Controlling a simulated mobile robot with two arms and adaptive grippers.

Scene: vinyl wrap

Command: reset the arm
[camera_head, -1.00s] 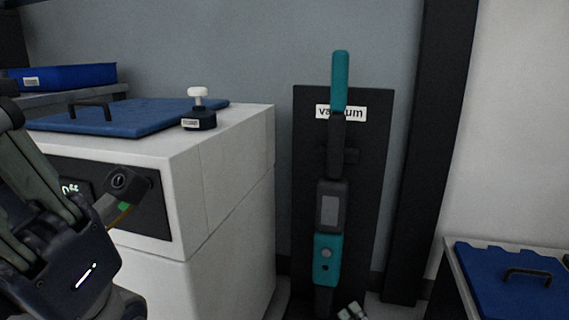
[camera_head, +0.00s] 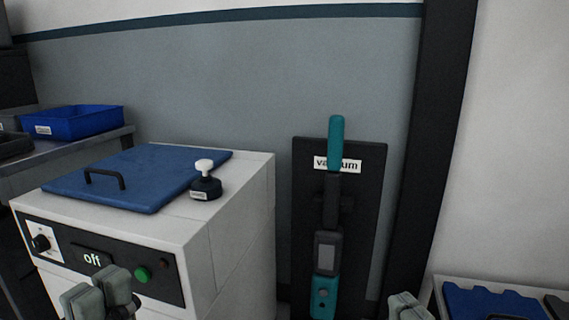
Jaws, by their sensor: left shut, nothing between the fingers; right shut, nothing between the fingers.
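My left gripper (camera_head: 98,293) is at the bottom edge of the view, in front of the white machine's control panel. Its grey fingers are together with nothing between them. My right gripper (camera_head: 408,304) is at the bottom edge, right of the vacuum, with only its fingertips showing. It is shut and empty. Most of both arms is out of view.
The white machine (camera_head: 240,225) has a blue handled lid (camera_head: 140,180), a panel reading "off" and a black-and-white knobbed object (camera_head: 205,185) on top. A teal vacuum (camera_head: 327,250) hangs on a black board. A blue tray (camera_head: 85,122) sits far left; a blue panel (camera_head: 490,302) lies lower right.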

